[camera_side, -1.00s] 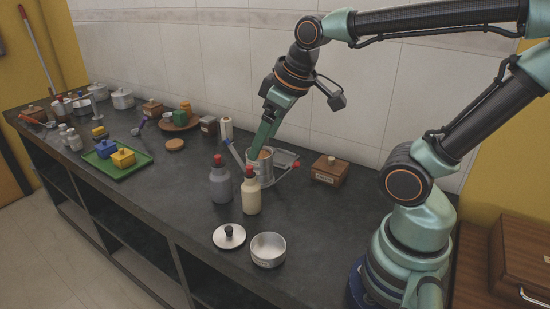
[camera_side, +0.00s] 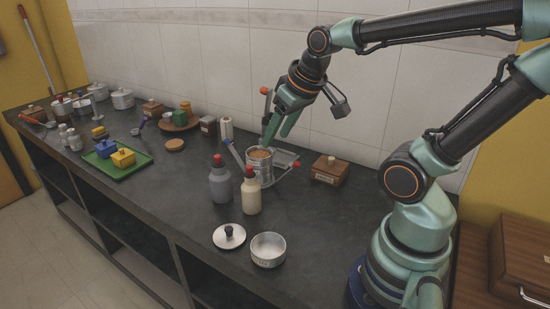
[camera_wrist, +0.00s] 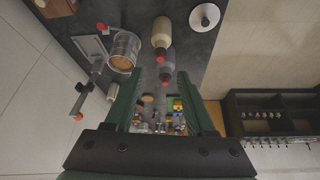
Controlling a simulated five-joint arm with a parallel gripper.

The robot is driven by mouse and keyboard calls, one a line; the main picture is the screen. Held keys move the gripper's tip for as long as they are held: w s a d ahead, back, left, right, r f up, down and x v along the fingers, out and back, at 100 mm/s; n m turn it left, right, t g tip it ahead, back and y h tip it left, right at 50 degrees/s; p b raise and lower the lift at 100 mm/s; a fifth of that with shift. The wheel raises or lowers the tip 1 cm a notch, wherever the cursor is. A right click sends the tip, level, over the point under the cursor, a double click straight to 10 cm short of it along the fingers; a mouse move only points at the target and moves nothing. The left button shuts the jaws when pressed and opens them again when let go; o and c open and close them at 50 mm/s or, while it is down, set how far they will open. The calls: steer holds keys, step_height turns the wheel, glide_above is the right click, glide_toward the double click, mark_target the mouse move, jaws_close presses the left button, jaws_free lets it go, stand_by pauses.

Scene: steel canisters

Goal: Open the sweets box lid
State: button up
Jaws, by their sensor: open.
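A small brown wooden box (camera_side: 330,171) with a lid and a pale knob stands at the right of the counter, its lid on. Its front label is too small to read, and I cannot tell whether it is the sweets box. It shows partly at the upper left of the wrist view (camera_wrist: 58,7). My gripper (camera_side: 277,131) is open and empty, tilted in the air above and behind a steel canister (camera_side: 262,174) with brown contents. It is to the left of the box and apart from it. Both fingers (camera_wrist: 156,88) show in the wrist view.
Two capped bottles (camera_side: 220,184) (camera_side: 251,194) stand in front of the canister. A round lid (camera_side: 229,237) and a steel bowl (camera_side: 268,249) are near the front edge.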

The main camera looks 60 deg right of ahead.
steer(key=s+d+f+m+g+h, duration=0.1)
steer(key=d+f+m, duration=0.1)
steer(key=d, duration=0.5)
steer(key=d+f+m+h, duration=0.1)
steer(key=d+f+m, duration=0.1)
steer(key=d, duration=0.4)
steer(key=m+g, duration=0.2)
steer(key=m, duration=0.1)
glide_toward(332, 158)
steer(key=shift+x, duration=4.35)
jaws_close()
steer(key=shift+s, duration=0.1)
